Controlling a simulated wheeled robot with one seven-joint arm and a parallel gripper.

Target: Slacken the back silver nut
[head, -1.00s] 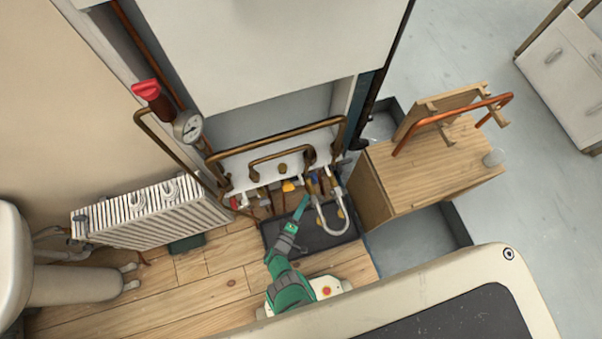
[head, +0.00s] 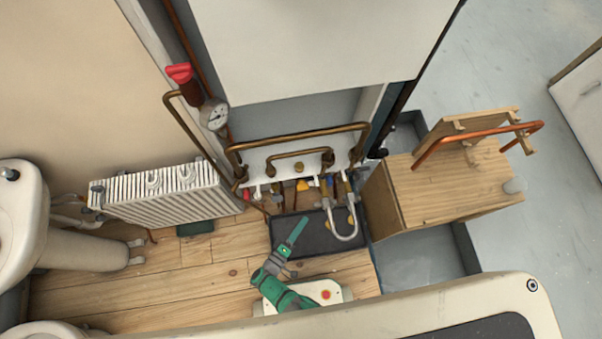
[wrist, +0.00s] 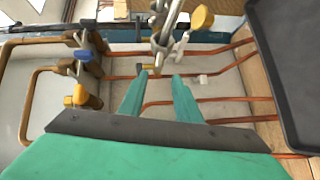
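A pale looped hose (head: 346,237) hangs from two fittings under the pipework, with silver parts near the blue and yellow handles. In the wrist view, silver fittings (wrist: 163,42) with nuts stand just beyond my fingertips. Which nut is the back silver one I cannot tell for sure. My gripper (head: 303,220) is above the dark tray, left of the hose and apart from it. In the wrist view my gripper (wrist: 158,76) has its two teal fingers spread, with nothing between them.
The dark tray (head: 285,243) lies on the wood floor below the fittings. Brown pipes (head: 300,133) arch above them. A wooden box (head: 440,190) stands to the right and a white radiator (head: 160,204) to the left. Yellow-handled valves (wrist: 80,95) sit left in the wrist view.

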